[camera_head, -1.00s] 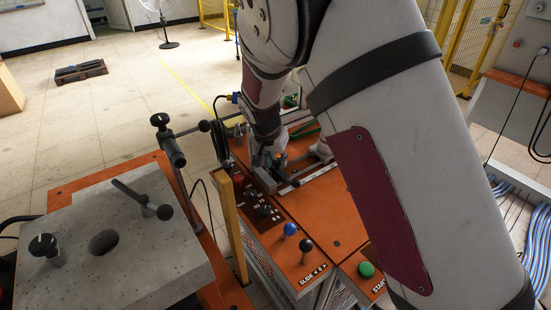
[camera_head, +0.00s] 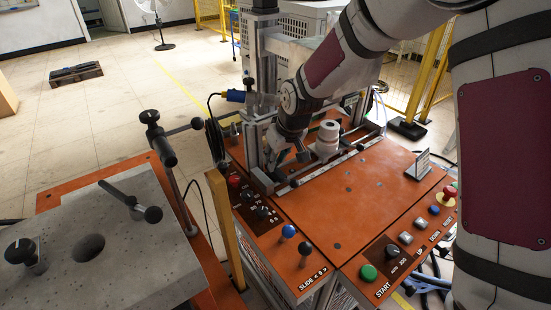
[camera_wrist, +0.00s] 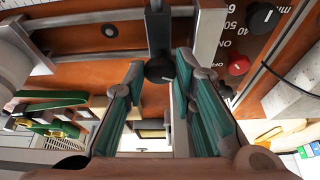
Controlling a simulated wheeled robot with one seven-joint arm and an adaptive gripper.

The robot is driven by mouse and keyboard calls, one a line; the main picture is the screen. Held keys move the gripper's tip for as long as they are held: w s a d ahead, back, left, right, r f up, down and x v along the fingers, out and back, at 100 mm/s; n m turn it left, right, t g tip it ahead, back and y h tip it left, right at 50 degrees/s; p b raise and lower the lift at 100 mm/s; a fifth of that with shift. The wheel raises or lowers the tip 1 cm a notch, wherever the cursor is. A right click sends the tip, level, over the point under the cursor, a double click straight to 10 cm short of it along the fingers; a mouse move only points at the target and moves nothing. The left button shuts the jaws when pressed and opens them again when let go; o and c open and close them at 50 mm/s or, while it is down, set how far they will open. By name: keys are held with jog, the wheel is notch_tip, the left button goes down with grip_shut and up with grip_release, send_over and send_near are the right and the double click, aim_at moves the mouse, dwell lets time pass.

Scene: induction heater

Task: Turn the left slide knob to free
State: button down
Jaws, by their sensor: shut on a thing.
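The black left slide knob (camera_head: 280,176) is at the front left end of the slide rail on the orange machine. My gripper (camera_head: 284,160) reaches down to it from above, at the foot of the grey upright. In the wrist view the dark knob (camera_wrist: 159,70) sits between the teal-padded fingertips of my gripper (camera_wrist: 160,64), at the end of a dark bar. The fingers are shut on it, with a gap the width of the knob. Its exact turn and any marking beside it cannot be read.
A white cylindrical part (camera_head: 327,140) stands right beside my gripper. A grey upright (camera_head: 268,90) rises close behind. A red knob (camera_head: 233,181), blue ball lever (camera_head: 288,231) and black ball lever (camera_head: 306,248) are on the front panel.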

jog(key=n, duration=0.2)
jog(key=n+g+y+p, duration=0.1)
jog(key=n, duration=0.2)
jog(key=shift+w+d+y, duration=0.1)
jog(key=shift+w+y, duration=0.1)
jog(key=shift+y, duration=0.1)
jog(key=shift+n+g, duration=0.3)
jog(key=c, duration=1.6)
grip_release()
jog(key=v, duration=1.2)
jog(key=shift+s, duration=0.15)
